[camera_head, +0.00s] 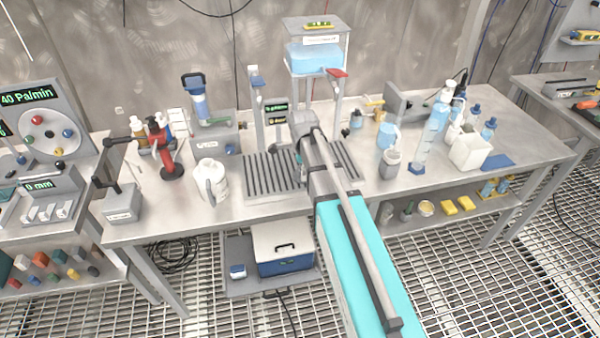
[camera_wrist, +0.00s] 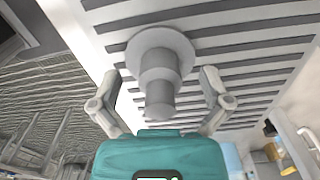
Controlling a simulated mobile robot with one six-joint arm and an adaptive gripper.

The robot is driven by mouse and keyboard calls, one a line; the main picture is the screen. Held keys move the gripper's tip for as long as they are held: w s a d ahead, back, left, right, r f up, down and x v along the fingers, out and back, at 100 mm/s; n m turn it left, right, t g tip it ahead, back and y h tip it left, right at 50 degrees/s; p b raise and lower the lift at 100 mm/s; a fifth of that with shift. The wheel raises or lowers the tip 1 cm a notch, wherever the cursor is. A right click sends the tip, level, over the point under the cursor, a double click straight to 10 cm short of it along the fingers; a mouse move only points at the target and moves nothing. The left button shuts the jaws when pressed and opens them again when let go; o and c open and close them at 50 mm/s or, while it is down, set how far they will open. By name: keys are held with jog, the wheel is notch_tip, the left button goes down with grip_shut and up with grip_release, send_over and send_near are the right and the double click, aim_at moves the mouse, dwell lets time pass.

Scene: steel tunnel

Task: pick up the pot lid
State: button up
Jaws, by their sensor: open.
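A grey round disc with a stepped knob, which looks like the pot lid (camera_wrist: 160,60), shows in the wrist view against a slatted grey surface, its knob facing the camera. My gripper (camera_wrist: 160,78) is open, with one finger on each side of the knob and a visible gap at both sides. In the head view my arm reaches over the ribbed board (camera_head: 262,178) on the middle bench. There the arm hides the lid, and I cannot make out the fingertips.
A white jug (camera_head: 210,182) and a red stand (camera_head: 171,165) are left of the board. A frame with a blue tank (camera_head: 314,58) rises behind it. A beaker (camera_head: 390,163), a tall cylinder (camera_head: 428,145) and a white container (camera_head: 470,152) stand right.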

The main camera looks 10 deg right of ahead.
jog(key=c, duration=1.2)
jog(key=shift+r, duration=0.15)
jog(key=shift+c, duration=0.3)
notch_tip(320, 180, up, 3)
jog(key=p, duration=0.3)
jog(key=s+d+r+p, duration=0.1)
jog(key=s+r+p, duration=0.8)
jog(key=s, duration=0.5)
jog(key=shift+d+r+p, duration=0.3)
jog(key=shift+r+p, duration=0.05)
jog(key=shift+p, duration=0.15)
